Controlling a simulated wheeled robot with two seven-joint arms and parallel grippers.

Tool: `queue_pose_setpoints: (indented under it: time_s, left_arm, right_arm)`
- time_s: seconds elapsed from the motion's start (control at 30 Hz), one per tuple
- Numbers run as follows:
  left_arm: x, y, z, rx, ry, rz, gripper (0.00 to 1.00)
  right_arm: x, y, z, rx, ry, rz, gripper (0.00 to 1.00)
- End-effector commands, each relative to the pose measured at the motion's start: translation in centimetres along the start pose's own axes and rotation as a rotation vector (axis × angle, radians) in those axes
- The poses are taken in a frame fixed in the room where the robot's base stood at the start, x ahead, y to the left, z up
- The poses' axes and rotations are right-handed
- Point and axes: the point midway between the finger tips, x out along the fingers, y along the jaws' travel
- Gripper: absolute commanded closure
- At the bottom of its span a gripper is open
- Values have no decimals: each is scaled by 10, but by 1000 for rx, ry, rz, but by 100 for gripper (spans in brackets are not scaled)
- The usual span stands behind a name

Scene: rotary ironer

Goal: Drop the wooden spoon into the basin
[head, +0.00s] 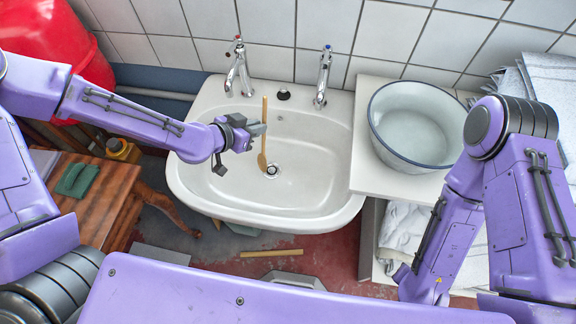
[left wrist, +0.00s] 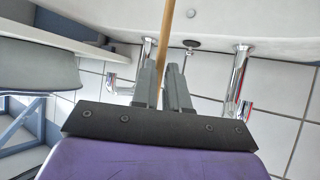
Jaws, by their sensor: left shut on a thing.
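The wooden spoon (head: 264,106) is held roughly upright in the head view, its wider end lower, above the white washbasin (head: 325,190). My left gripper (head: 257,129) is shut on its handle. In the left wrist view the spoon handle (left wrist: 165,42) runs between the fingers of my left gripper (left wrist: 164,80). The washbasin's inside and drain show below the spoon; its pale side (left wrist: 245,18) also shows in the left wrist view. My right arm shows at the right of the head view, but its gripper is out of sight.
Two chrome taps (head: 238,70) stand at the washbasin's back edge. A white enamel bowl (head: 410,155) with a dark rim stands on the ledge (head: 372,178) to the right. A wooden table (head: 103,212) with a green cloth (head: 77,180) is at left. A wooden strip (head: 271,253) lies on the floor.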

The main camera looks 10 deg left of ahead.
Motion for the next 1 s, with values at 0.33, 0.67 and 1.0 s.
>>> queue_pose_setpoints:
  time_s: [0.33,0.67,1.0]
  left_arm:
    - [2,0,3,1,0,0,67]
    - [1,0,3,1,0,-1,57]
    - [-58,0,0,0,6,-2,57]
  right_arm:
    - [4,0,1,0,0,0,57]
    - [4,0,1,0,0,0,57]
    - [2,0,1,0,0,0,57]
